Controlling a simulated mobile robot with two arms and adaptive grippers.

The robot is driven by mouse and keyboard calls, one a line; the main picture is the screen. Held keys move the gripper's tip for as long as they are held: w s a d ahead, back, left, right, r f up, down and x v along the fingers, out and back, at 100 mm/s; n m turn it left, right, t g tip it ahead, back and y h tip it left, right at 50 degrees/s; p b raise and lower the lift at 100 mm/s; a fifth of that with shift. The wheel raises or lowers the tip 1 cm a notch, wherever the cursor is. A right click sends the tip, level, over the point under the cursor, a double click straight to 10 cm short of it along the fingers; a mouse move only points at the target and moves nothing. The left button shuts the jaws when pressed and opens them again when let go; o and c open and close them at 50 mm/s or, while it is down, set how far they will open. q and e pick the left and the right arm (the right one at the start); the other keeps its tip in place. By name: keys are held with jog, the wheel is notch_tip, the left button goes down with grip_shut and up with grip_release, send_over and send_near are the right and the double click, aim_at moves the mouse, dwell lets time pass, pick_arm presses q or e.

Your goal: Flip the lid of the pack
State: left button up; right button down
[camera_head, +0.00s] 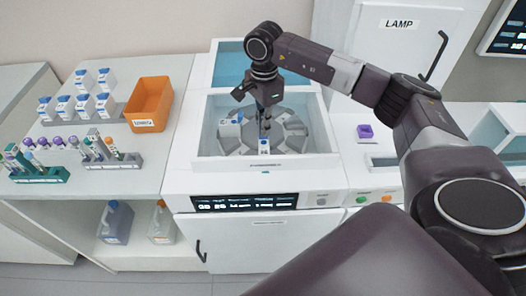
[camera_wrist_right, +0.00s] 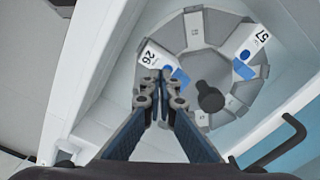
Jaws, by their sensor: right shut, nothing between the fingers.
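My right gripper (camera_head: 265,122) reaches down into the open white machine, over its round grey carousel (camera_head: 290,128). Its fingers are shut with nothing between them. In the right wrist view, the fingertips (camera_wrist_right: 158,80) are beside the blue part of a white pack (camera_wrist_right: 152,60) marked 26, which sits in a carousel slot; I cannot tell whether they touch. That pack's near end is partly hidden by the fingers. A second white pack (camera_wrist_right: 255,40), marked 57, has a blue part too and sits in another slot. I cannot tell how either lid stands. My left gripper is not in view.
The machine's white rim (camera_head: 240,165) surrounds the carousel, and a dark hub (camera_wrist_right: 210,97) rises from its middle. An orange bin (camera_head: 150,103), several blue-capped bottles (camera_head: 82,103) and tube racks (camera_head: 45,175) stand on the left bench. A purple item (camera_head: 365,131) lies right of the machine.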

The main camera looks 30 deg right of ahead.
jog(key=w+d+b, duration=0.1)
jog(key=w+d, duration=0.2)
jog(key=w, duration=0.3)
jog(key=shift+d+b, duration=0.3)
jog(key=shift+b, duration=0.1)
dwell(0.3)
jog(key=shift+f+b, duration=1.1)
jog(key=shift+f, duration=0.85)
jog(key=shift+s+r, duration=0.1)
jog(key=shift+s+a+r+p, duration=0.2)
jog(key=shift+s+p, duration=0.15)
jog(key=shift+p, duration=0.1)
jog(key=shift+s+a+r+p, duration=0.2)
jog(key=shift+s+a+p, duration=0.2)
jog(key=shift+s, duration=0.25)
